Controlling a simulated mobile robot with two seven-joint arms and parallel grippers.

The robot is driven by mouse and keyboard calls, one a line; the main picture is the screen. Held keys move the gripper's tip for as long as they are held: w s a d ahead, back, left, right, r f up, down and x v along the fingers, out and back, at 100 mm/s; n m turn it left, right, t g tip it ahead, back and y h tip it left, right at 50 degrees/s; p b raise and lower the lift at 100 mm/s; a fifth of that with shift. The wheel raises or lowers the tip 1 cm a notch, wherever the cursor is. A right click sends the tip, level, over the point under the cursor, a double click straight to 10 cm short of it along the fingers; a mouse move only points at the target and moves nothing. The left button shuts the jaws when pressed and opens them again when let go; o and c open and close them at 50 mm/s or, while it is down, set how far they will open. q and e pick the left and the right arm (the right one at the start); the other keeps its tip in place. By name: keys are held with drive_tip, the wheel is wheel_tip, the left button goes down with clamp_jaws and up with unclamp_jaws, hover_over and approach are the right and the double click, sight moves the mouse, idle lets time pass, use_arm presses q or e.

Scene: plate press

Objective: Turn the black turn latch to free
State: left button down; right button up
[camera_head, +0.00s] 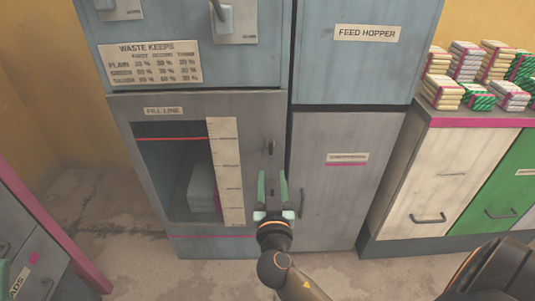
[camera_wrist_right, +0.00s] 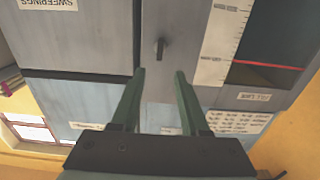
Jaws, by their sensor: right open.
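The black turn latch (camera_head: 270,147) is a small dark upright piece on the right edge of the grey door (camera_head: 180,232) with the window. It also shows in the right wrist view (camera_wrist_right: 160,48), upright, just beyond the fingertips. My right gripper (camera_head: 272,178) is open and empty, its two green fingers pointing at the door just below the latch in the head view. In the right wrist view the fingers (camera_wrist_right: 160,73) stand apart on either side of the latch's line, with no visible contact.
A white scale strip (camera_head: 226,172) and a window with pale blocks (camera_head: 201,187) are left of the latch. The feed hopper (camera_head: 352,75) and a lower grey door (camera_head: 330,205) stand right. Wrapped bundles (camera_head: 465,65) sit on the right-hand cabinet (camera_head: 425,175).

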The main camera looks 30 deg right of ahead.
sight(271, 148)
drive_tip(key=x, duration=1.1)
drive_tip(key=shift+w, duration=0.15)
clamp_jaws()
